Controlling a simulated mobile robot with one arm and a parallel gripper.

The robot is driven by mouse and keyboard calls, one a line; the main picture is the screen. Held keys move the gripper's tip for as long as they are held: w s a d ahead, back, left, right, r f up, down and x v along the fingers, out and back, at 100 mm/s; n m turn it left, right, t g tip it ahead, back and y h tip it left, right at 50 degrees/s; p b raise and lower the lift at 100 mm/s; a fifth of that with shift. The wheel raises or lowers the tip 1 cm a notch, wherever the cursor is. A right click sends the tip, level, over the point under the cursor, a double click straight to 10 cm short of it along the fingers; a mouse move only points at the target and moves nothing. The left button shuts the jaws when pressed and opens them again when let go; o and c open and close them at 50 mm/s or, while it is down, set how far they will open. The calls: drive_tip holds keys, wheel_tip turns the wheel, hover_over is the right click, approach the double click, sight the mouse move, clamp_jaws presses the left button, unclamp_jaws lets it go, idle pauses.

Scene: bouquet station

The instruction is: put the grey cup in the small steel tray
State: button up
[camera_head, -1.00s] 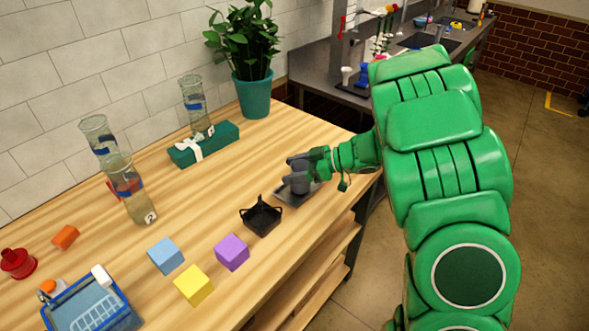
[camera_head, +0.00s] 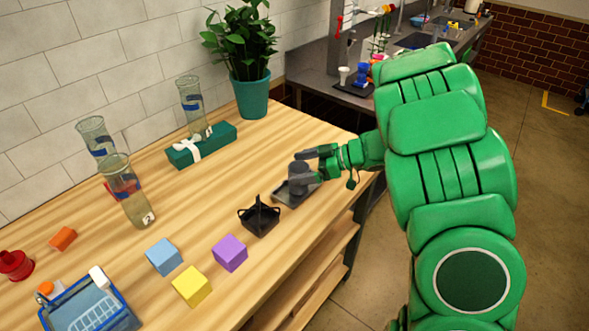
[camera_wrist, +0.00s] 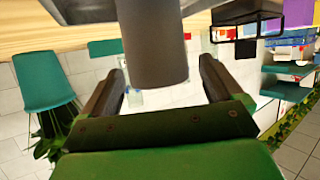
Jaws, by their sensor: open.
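The grey cup (camera_head: 297,172) stands upright in the small steel tray (camera_head: 283,199), near the right end of the wooden table. In the wrist view the cup (camera_wrist: 152,40) rises between my fingers, with a gap on each side. My gripper (camera_head: 302,168) is open, with one finger on either side of the cup. Part of the tray is hidden behind the cup and fingers.
A black open container (camera_head: 260,218) sits just left of the tray. Purple (camera_head: 230,253), blue (camera_head: 164,256) and yellow (camera_head: 192,286) blocks lie further left. A potted plant (camera_head: 252,95) stands at the back. The table between plant and tray is clear.

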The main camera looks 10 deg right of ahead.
drive_tip(key=v, duration=0.9)
drive_tip(key=shift+s, duration=0.1)
idle(0.4)
